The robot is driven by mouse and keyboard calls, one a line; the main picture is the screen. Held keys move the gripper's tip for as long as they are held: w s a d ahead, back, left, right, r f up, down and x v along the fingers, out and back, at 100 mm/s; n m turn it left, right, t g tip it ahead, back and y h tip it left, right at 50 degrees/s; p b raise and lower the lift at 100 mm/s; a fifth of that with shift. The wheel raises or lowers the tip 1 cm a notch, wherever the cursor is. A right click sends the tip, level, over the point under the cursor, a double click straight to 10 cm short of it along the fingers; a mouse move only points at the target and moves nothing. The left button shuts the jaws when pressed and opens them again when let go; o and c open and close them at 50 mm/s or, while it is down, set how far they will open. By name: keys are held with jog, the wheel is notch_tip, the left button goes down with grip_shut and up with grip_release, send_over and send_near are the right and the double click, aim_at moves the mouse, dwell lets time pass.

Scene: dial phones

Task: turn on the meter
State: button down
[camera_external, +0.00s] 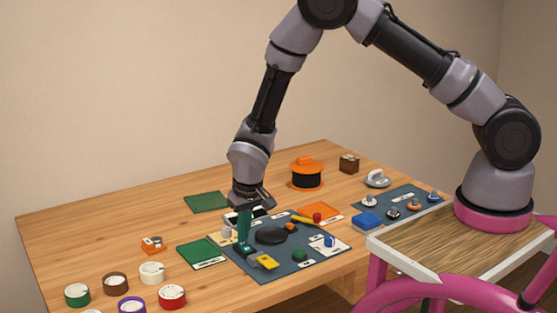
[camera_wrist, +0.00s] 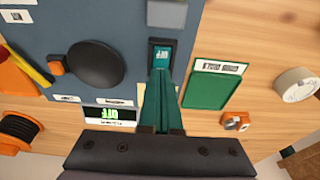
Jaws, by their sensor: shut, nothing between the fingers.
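The meter in the wrist view is a small panel with a black screen (camera_wrist: 108,122) and green characters that look like an upside-down "OFF". In the external view a white-edged dark panel, likely this meter, lies behind my gripper, partly hidden. A dark switch block with a teal face (camera_wrist: 160,52) sits on the blue-grey mat (camera_wrist: 60,25); in the external view the block (camera_external: 247,250) is near the mat's front left. My gripper (camera_wrist: 160,76) has long teal fingers, shut and empty. The tips are right at the block; I cannot tell whether they touch it.
On the mat are a black round pad (camera_external: 271,235), a yellow block (camera_external: 266,262) and a blue-white switch (camera_external: 330,241). A green tray (camera_external: 203,255) lies left of it. Several spools stand at the table's front left. An orange-black spool (camera_external: 306,175) stands behind.

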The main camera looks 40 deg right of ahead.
jog(key=shift+f, duration=0.35)
jog(key=shift+w+f+g, duration=0.1)
jog(key=shift+f+g, duration=0.05)
jog(key=shift+g, duration=0.15)
jog(key=shift+s, duration=0.9)
jog(key=shift+w, duration=0.1)
